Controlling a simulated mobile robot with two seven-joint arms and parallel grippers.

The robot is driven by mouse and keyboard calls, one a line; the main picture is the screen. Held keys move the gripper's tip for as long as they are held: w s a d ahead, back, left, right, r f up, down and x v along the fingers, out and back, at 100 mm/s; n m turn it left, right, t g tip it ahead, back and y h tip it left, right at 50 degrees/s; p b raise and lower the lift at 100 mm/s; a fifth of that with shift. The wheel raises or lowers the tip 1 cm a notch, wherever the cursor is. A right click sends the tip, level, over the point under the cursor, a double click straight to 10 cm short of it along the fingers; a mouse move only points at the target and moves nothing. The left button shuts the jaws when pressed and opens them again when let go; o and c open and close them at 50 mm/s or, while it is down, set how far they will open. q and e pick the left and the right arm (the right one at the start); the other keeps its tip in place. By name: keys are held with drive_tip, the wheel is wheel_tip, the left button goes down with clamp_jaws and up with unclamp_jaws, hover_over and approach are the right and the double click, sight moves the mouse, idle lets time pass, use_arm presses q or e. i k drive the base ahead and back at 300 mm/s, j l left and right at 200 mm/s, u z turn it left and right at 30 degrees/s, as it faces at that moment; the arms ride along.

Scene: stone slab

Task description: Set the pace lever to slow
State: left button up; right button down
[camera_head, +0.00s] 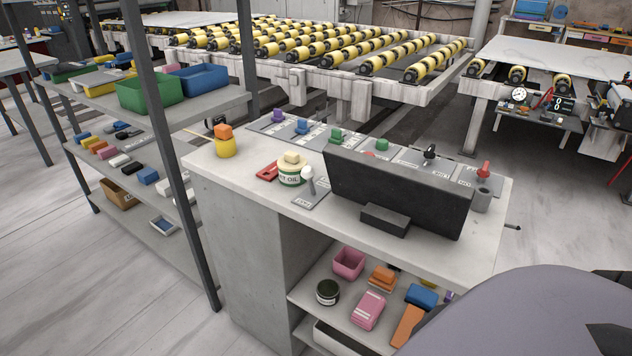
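A row of small levers and knobs on labelled grey plates runs along the back of the stone counter (240,167). Among them are a purple knob (278,115), a blue knob (302,126), a green knob (336,135), a black lever (430,152) and a red lever (484,170). A pale round-topped lever (308,178) stands on its own grey plate (311,200) nearer the front. The labels are too small to tell which is the pace lever or how it is set.
A dark upright panel (395,190) hides part of the row. An oil tin (291,170), a red item (267,172), a yellow pot (225,147) and a grey cup (482,200) stand on the counter. Shelves with boxes are at left and below; a roller conveyor (340,55) is behind.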

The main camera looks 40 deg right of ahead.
sight(307, 172)
drive_tip(key=i+j+z, duration=0.15)
drive_tip(key=j+z, duration=0.15)
drive_tip(key=i+j+z, duration=0.15)
drive_tip(key=j+z, duration=0.15)
drive_tip(key=i+j+z, duration=0.1)
drive_tip(key=j, duration=0.2)
drive_tip(key=j+z, duration=0.1)
drive_tip(key=j, duration=0.25)
drive_tip(key=i, duration=0.05)
